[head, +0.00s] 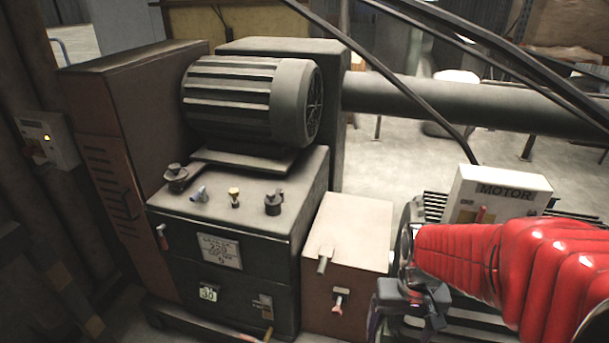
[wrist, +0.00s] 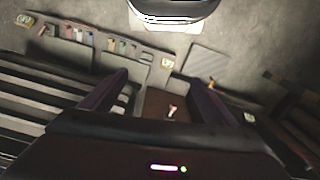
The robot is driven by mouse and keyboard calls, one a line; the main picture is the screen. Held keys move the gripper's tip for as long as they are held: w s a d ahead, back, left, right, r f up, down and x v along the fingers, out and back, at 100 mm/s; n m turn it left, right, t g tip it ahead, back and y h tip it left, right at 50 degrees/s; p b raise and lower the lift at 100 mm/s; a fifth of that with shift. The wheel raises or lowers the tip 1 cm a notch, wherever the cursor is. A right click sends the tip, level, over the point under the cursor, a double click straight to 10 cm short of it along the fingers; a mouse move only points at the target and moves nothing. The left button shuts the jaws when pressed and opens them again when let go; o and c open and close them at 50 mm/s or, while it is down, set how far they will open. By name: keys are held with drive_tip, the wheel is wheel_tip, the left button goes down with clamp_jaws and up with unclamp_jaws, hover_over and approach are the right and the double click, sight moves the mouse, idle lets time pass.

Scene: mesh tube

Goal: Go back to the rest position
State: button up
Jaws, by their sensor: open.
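My gripper (head: 412,302) is at the lower right in the head view, at the end of my red-sleeved arm. It is in front of a ribbed machine and just right of a pinkish-brown box (head: 350,225) with a lever on its front. In the wrist view my gripper (wrist: 158,80) shows two dark fingers spread apart with nothing held between them. A small red-and-pale lever (wrist: 172,111) on a brown face shows beyond the fingers. Part of the gripper's far side is hidden in the head view.
A dark machine cabinet (head: 225,250) with knobs carries a ribbed motor (head: 250,100) at centre left. A white box marked MOTOR (head: 500,192) stands behind my arm. A thick pipe (head: 450,97) and black cables cross the upper right. Open floor (head: 410,155) lies behind.

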drive_tip(key=s+a+r+t, duration=0.2)
drive_tip(key=s+r, duration=0.1)
drive_tip(key=r, duration=0.4)
drive_tip(key=s+a+r+n+t, duration=0.1)
drive_tip(key=s+a+r+t, duration=0.1)
drive_tip(key=r, duration=0.6)
drive_tip(key=shift+s+r+t, duration=0.2)
drive_tip(key=shift+s+t, duration=0.25)
drive_tip(key=shift+t, duration=0.35)
